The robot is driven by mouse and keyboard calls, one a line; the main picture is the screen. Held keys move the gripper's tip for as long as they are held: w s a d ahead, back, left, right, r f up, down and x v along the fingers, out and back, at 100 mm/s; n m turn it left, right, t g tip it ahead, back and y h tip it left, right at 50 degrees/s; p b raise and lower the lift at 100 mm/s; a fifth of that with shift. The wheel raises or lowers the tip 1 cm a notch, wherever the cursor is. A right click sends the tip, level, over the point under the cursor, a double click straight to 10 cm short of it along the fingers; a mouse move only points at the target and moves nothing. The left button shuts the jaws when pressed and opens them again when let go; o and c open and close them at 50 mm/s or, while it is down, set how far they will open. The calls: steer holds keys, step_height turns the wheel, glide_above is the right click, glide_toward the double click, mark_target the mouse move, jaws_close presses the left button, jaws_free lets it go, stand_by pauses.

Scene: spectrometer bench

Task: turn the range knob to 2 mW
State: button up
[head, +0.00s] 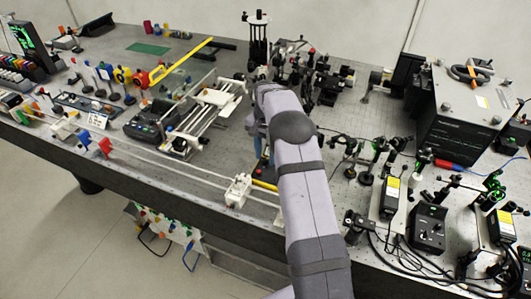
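The range knob and its 2 mW mark are too small to make out. Two dark control boxes could carry such a knob: one (152,122) left of centre beside a white rail assembly, and one (429,229) at the right with small knobs on its face. I cannot tell which is meant. My grey arm rises from the bottom edge and bends down near the bench's centre. My gripper (263,165) is low over the bench, left of the forearm and mostly hidden by it. Its fingers and anything between them cannot be made out.
The bench (190,176) is crowded. Coloured optics on posts stand at the left, and a white rail assembly (205,112) is left of my arm. A large grey and black box (465,115), yellow-labelled black units (391,198) and loose cables are at the right.

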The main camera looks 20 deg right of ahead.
steer(key=shift+f, duration=0.3)
jaws_close()
